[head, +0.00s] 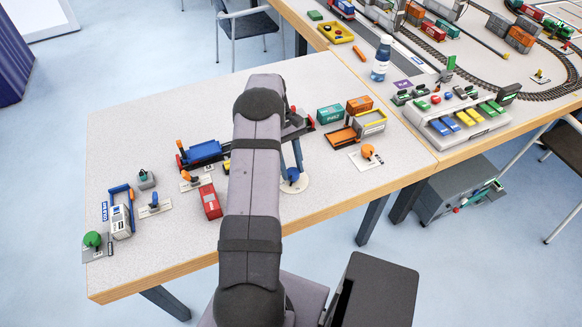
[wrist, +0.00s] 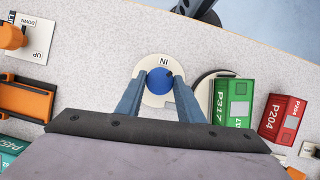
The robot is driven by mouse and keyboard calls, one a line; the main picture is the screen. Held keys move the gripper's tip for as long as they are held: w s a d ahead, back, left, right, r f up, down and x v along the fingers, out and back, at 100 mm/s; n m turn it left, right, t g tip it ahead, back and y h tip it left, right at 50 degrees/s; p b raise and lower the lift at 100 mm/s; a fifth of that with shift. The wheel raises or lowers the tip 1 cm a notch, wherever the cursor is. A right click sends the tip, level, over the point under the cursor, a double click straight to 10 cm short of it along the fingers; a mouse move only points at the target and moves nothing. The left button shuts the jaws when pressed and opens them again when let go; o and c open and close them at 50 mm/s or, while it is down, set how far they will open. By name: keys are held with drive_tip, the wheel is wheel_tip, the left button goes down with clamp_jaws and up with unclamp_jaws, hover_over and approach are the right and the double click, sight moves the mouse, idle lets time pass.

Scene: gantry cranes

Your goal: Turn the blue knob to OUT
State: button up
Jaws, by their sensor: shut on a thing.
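The blue knob (wrist: 158,82) sits on a round white plate (wrist: 149,98) with the label IN at its far edge, upside down in the wrist view. My gripper (wrist: 160,78) is shut on the knob, one finger on each side. In the head view the blue knob (head: 292,175) shows at the foot of my fingers, on its pale disc (head: 301,186) near the table's front edge. The OUT label is not visible, and I cannot tell clearly which way the knob points.
A green container marked P317 (wrist: 233,103) and a red one marked P204 (wrist: 279,118) lie right of the knob in the wrist view. An orange knob (wrist: 11,37) with UP and DOWN labels is at the left. The table edge (wrist: 255,40) is close beyond the plate.

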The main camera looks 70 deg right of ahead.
drive_tip(key=m+t, duration=0.1)
drive_tip(key=m, duration=0.1)
drive_tip(key=m+y, duration=0.1)
drive_tip(key=m, duration=0.2)
drive_tip(key=shift+s+d+m+t, duration=0.15)
drive_tip(key=shift+m+t, duration=0.15)
drive_tip(key=shift+t, duration=0.1)
drive_tip(key=shift+s+r+m+t+y, duration=0.15)
drive_tip(key=shift+m+t, duration=0.3)
drive_tip(key=shift+m, duration=0.75)
drive_tip(key=shift+f+m+t+y, duration=0.15)
drive_tip(key=shift+m+t, duration=0.3)
drive_tip(key=shift+m, duration=0.75)
drive_tip(key=shift+r, duration=0.15)
drive_tip(key=o, duration=1.1)
drive_tip(key=shift+c, duration=0.2)
drive_tip(key=shift+b, duration=0.3)
drive_tip(key=b+v, duration=0.1)
drive_tip(key=v, duration=0.6)
drive_tip(key=shift+d, duration=0.1)
drive_tip(key=shift+r, duration=0.1)
